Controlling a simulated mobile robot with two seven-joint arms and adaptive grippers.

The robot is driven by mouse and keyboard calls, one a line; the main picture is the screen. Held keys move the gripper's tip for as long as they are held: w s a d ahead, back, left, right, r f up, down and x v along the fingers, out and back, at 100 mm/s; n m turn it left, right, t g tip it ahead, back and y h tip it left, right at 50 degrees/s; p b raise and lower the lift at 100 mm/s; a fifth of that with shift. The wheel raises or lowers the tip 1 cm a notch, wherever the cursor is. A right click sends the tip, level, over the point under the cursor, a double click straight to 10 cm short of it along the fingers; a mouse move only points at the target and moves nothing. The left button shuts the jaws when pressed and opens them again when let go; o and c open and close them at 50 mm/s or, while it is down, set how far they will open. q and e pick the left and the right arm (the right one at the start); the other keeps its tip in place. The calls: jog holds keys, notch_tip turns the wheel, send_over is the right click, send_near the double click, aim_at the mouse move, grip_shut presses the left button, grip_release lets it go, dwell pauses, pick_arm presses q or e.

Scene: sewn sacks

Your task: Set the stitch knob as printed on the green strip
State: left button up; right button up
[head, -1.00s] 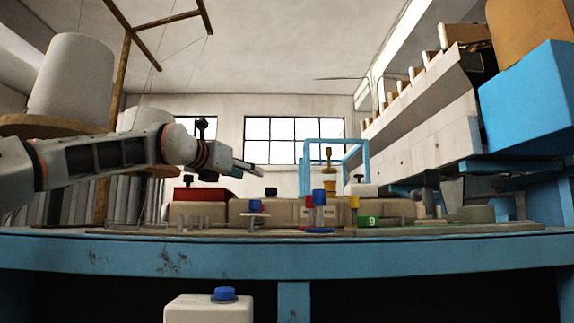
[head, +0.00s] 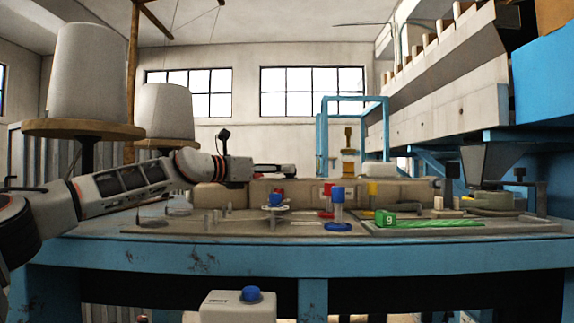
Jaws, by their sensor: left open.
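A green strip (head: 440,223) lies flat on the right part of the bench plate, with a green block (head: 385,218) marked 9 at its left end. I cannot tell for sure which part is the stitch knob. A small blue and red knob (head: 276,199) sits over a pale disc left of centre. A blue-topped post (head: 338,195) stands right of it, above a blue disc. My left gripper (head: 290,171) reaches in from the left, open, above and behind the blue and red knob, apart from it. My right gripper is not in view.
A beige machine body (head: 305,190) runs along the back of the blue bench (head: 300,258). A yellow part (head: 372,188) stands behind the green block. A white box with a blue button (head: 251,294) is in front. Thread cones (head: 88,72) stand at left.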

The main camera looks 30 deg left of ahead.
pick_arm(q)
jog(key=shift+p+x, duration=0.35)
jog(key=shift+x, duration=1.05)
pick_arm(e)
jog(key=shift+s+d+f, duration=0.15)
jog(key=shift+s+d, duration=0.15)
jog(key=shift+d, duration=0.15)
